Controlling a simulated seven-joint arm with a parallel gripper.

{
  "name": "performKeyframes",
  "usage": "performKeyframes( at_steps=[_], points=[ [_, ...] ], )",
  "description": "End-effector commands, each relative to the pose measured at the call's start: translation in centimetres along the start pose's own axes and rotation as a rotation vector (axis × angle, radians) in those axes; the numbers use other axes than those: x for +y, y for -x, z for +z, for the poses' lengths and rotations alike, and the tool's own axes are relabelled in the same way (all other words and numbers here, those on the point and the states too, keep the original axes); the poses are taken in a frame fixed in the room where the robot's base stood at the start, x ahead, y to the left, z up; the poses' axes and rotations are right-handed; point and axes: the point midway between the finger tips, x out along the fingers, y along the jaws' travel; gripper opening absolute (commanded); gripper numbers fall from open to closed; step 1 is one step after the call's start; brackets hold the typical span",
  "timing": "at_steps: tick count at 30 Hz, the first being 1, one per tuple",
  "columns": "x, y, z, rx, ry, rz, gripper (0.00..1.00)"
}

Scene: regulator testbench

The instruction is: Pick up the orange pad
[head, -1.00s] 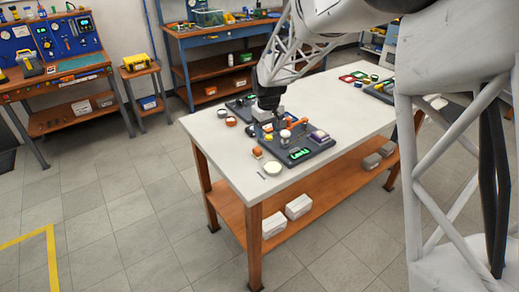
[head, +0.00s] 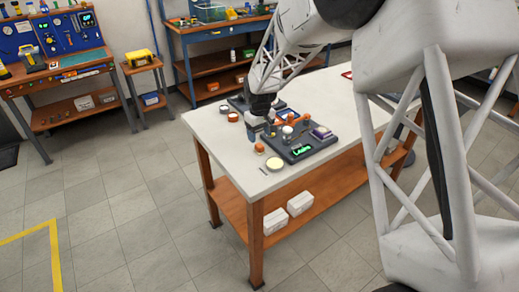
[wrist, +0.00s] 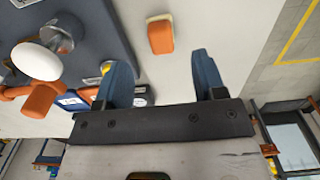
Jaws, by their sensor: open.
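The orange pad (wrist: 160,35) is a small rounded orange block with a pale edge, lying on the white tabletop. In the wrist view it is just beyond the fingertips and lies between their lines. In the head view the pad (head: 259,147) is near the table's front edge, left of the dark regulator board. My gripper (wrist: 160,68) is open, its two blue fingers apart with nothing between them. In the head view my gripper (head: 268,131) is over the left side of the board, close to the pad.
The dark board (head: 318,148) carries a green display, a white knob (wrist: 37,60) and orange-handled parts close to my left finger in the wrist view. A pale yellow disc (head: 275,164) and a thin rod lie near the front edge. The table's (head: 228,150) left end is mostly clear.

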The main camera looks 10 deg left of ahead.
Motion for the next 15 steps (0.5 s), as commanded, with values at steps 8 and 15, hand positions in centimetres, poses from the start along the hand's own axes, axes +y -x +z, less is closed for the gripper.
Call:
performKeyframes(
  at_steps=[8, 15],
  points=[
    [-0.01, -0.65, 0.01, 0.0, 0.0, 0.0, 0.64],
    [-0.03, -0.91, 0.03, 0.0, 0.0, 0.0, 0.64]
  ],
)
